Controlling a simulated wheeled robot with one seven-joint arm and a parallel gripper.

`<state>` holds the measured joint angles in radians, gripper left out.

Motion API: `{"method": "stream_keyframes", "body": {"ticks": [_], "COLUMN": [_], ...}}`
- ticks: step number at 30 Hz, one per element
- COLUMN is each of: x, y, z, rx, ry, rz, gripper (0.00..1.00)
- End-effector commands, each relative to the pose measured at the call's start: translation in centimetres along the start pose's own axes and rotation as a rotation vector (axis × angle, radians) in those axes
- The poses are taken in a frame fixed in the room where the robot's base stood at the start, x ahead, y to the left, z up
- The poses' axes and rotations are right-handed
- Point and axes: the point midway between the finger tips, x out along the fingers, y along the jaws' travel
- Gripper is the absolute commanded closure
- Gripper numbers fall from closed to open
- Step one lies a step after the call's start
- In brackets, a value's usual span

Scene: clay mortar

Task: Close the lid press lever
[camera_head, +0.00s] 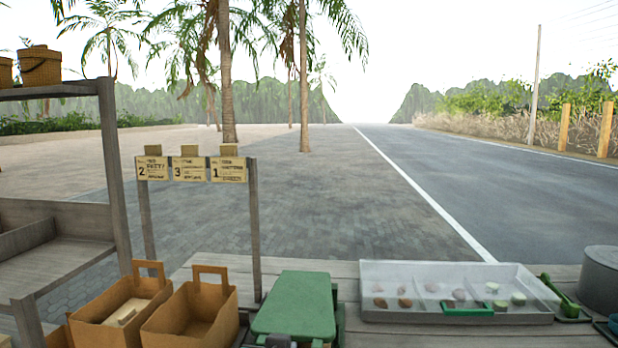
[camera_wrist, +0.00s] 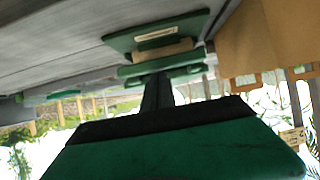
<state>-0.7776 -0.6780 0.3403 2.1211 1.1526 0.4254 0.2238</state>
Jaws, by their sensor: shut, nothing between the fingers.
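The green press (camera_head: 297,305) stands on the plank table in the head view, right of the paper bags and left of the clear tray. Dark parts show at its near end, cut by the bottom edge. In the wrist view, which looks upside down, a green plate with a pale label (camera_wrist: 158,32) and a tan block (camera_wrist: 162,52) probably belong to it. My gripper (camera_wrist: 158,85) seems to be the dark narrow shape above the large green and black body; it is shut and empty. I cannot tell whether it touches the press, and the lever's position is unclear.
Two brown paper bags (camera_head: 190,319) stand left of the press. A clear tray (camera_head: 455,315) with food pieces and a grey round container (camera_head: 602,280) are to the right. A post with number cards (camera_head: 190,169) rises behind the bags.

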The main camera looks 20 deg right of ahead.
Motion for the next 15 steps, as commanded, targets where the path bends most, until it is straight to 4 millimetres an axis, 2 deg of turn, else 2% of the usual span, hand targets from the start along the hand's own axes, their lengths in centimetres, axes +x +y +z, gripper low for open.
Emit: {"method": "stream_keyframes", "body": {"ticks": [10, 13, 15], "x": [0.0, -0.5, -1.2], "y": [0.0, 0.0, 0.1], "z": [0.1, -0.9, -2.2], "rx": [-0.004, -0.002, 0.0], "ry": [-0.004, -0.003, -0.002], "rz": [0.001, 0.002, 0.003], "gripper": [1.0, 1.0, 1.0]}}
